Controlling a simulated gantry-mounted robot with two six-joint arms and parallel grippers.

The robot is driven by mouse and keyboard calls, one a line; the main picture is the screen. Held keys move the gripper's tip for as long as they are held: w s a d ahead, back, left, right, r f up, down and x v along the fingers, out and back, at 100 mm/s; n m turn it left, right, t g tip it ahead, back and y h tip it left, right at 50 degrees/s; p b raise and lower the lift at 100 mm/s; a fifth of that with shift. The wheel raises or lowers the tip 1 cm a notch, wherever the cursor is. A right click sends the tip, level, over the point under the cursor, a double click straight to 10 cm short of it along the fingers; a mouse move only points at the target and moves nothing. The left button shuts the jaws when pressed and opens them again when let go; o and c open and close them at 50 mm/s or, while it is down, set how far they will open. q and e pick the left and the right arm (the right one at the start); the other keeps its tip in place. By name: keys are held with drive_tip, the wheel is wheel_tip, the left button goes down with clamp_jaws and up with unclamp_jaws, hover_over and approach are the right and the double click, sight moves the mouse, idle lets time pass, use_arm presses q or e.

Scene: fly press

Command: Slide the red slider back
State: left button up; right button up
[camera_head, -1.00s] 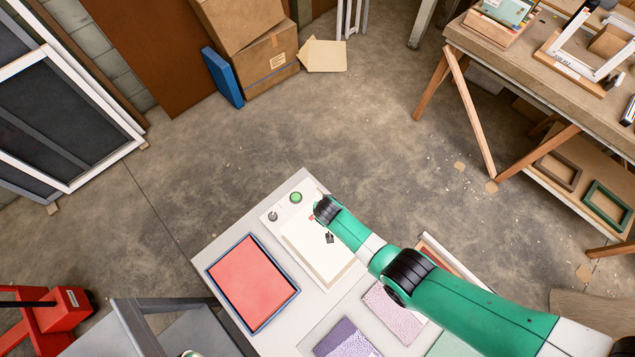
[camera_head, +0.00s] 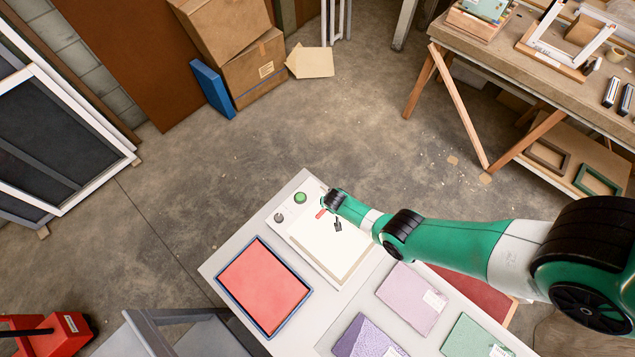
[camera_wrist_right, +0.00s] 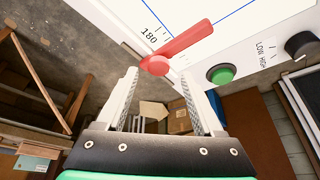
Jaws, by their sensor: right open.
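The red slider (camera_wrist_right: 180,45) shows in the right wrist view as a red lever with a round end, lying along the edge of a white panel, near a "180" mark and a blue line. In the head view its red tip (camera_head: 321,213) shows beside my right wrist, partly hidden by it. My right gripper (camera_wrist_right: 158,82) is open and empty. Its two fingertips point toward the slider's round end and appear apart from it. My left gripper is not in view.
The white press panel (camera_head: 300,240) carries a green button (camera_head: 300,198) and a dark knob (camera_head: 279,217). A red tray with a blue rim (camera_head: 265,285) sits left. Purple, pink (camera_head: 412,297) and green pads lie on the table's right. Open floor surrounds the table's far side.

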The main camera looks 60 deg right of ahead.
drive_tip(key=b+x, duration=0.1)
drive_tip(key=x, duration=0.1)
drive_tip(key=shift+d+f, duration=0.25)
drive_tip(key=shift+f, duration=0.1)
clamp_jaws()
idle(1.2)
